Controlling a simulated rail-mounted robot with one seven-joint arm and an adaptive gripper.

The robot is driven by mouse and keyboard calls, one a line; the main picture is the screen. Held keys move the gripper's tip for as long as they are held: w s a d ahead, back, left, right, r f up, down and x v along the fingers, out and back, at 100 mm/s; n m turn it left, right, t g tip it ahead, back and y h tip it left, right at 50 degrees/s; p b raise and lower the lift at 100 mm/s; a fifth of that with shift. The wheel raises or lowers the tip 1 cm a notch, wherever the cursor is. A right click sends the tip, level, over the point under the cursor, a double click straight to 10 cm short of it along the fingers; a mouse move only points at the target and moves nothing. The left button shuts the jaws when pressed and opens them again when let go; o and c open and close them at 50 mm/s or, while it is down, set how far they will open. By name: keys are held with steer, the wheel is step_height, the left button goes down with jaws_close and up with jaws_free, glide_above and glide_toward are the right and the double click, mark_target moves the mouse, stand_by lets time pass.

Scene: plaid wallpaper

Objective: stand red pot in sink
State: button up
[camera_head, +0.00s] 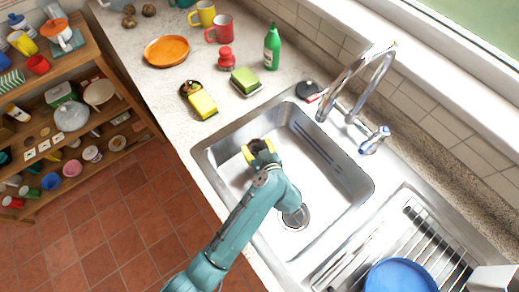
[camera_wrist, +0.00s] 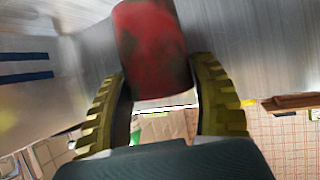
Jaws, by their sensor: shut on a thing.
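The red pot (camera_wrist: 152,45) is between my gripper's yellow fingers in the wrist view, with dark stains over its red side. My gripper (camera_head: 259,151) is shut on it, inside the left part of the sink (camera_head: 330,210). In the head view only a dark brown part of the pot (camera_head: 257,143) shows between the fingers; the rest is hidden by my gripper. I cannot tell whether the pot touches the sink floor. My gripper also shows in the wrist view (camera_wrist: 157,82).
The faucet (camera_head: 345,85) stands behind the sink. A yellow sponge (camera_head: 202,104), a green sponge (camera_head: 245,80), a green bottle (camera_head: 272,48) and a red shaker (camera_head: 226,59) are on the counter. A blue plate (camera_head: 400,276) lies on the drainer. The drain (camera_head: 294,217) is clear.

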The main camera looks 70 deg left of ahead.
step_height(320, 180, down, 4)
steer(key=shift+f+b, duration=0.15)
steer(key=shift+b, duration=0.3)
steer(key=shift+f, duration=0.1)
steer(key=o, duration=1.2)
steer(key=shift+d+r, duration=0.15)
steer(key=shift+r, duration=0.1)
steer(key=p+v, duration=0.2)
steer(key=v, duration=0.9)
steer(key=shift+d, duration=0.35)
